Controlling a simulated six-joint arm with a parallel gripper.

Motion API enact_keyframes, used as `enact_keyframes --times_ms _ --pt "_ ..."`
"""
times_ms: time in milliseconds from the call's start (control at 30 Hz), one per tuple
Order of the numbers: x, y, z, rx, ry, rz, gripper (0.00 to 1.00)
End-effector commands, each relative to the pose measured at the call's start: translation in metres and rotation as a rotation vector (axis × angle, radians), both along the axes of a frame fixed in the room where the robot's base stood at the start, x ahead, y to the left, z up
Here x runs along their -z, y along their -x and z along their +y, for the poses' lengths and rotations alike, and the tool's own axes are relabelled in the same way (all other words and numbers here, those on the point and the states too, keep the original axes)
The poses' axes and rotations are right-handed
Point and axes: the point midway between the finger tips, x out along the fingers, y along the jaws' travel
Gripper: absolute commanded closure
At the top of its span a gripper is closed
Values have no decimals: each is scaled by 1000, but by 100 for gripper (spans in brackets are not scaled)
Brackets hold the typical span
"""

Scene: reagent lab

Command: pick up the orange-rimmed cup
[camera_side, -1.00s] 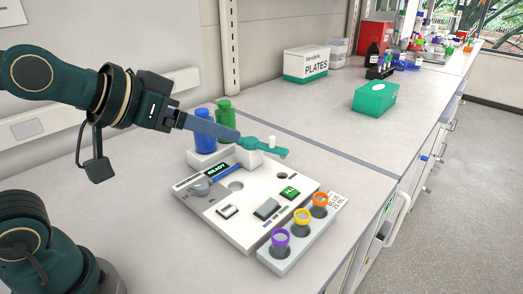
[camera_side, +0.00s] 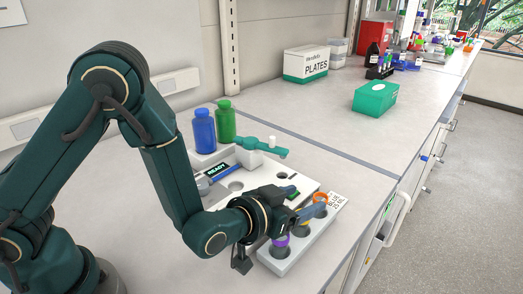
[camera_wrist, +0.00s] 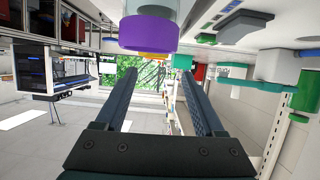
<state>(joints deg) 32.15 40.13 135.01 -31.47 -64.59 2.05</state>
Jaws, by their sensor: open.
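The orange-rimmed cup (camera_side: 320,197) is in the far end slot of the white cup rack (camera_side: 288,262), beside the block with the display. My gripper (camera_side: 313,211) is low over the rack in the side view, its fingers reaching to the orange-rimmed cup. I cannot tell whether they are around it or just beside it. The fingers are spread apart in the wrist view (camera_wrist: 204,84), with nothing clearly between them. The orange-rimmed cup is not clear in that view.
The purple-rimmed cup (camera_side: 281,241) is in the near slot, close to my wrist; its purple rim (camera_wrist: 148,36) looms in the wrist view. My gripper mostly hides the middle cup. Blue (camera_side: 204,131) and green (camera_side: 225,121) bottles stand behind. The bench beyond is clear up to a green box (camera_side: 375,99).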

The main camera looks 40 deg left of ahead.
Motion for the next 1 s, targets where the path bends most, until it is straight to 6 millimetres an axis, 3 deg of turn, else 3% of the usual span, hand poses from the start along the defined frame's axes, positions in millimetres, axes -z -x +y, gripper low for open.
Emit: enact_keyframes --times_ms 167,600,933,967,1000 --pt "12 1 -7 23 -12 22 29" --pt "28 -38 -8 22 -12 21 29" --pt "29 -42 -9 23 -12 21 29" --pt "29 -41 -9 23 -12 21 33" --pt "29 -41 -9 23 -12 21 48"
